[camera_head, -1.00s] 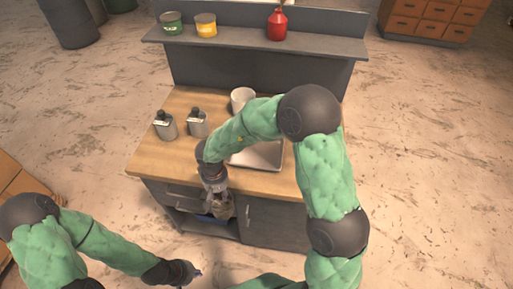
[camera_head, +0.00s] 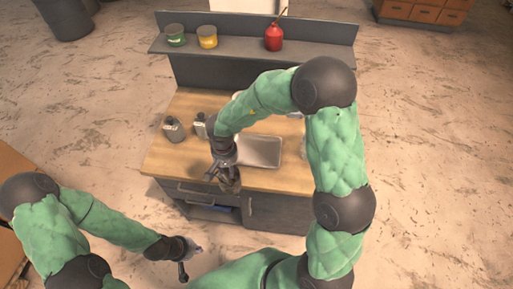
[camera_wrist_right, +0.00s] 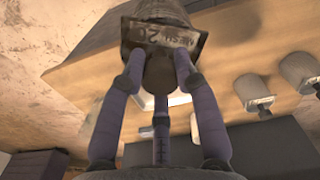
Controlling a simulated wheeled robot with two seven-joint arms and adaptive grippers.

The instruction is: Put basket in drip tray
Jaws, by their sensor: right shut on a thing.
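The drip tray (camera_head: 260,151), a shallow silver rectangle, lies on the wooden bench top right of my right gripper. My right gripper (camera_head: 226,176) is at the bench's front edge in the head view. It is shut on the basket (camera_head: 231,184), a small dark container. In the right wrist view my right gripper's fingers (camera_wrist_right: 158,65) close around the basket (camera_wrist_right: 160,35), which bears a label reading partly "MESH 20". A pale part of the tray shows behind it. My left gripper (camera_head: 190,264) is low in front of the bench, holding nothing visible; its jaw gap is unclear.
Two grey canisters, one at the left (camera_head: 173,129) and one beside my right forearm (camera_head: 200,125), stand on the bench. A raised shelf (camera_head: 255,50) at the back carries a green tin, a yellow tin and a red oil can. An open compartment (camera_head: 213,213) shows below the bench front.

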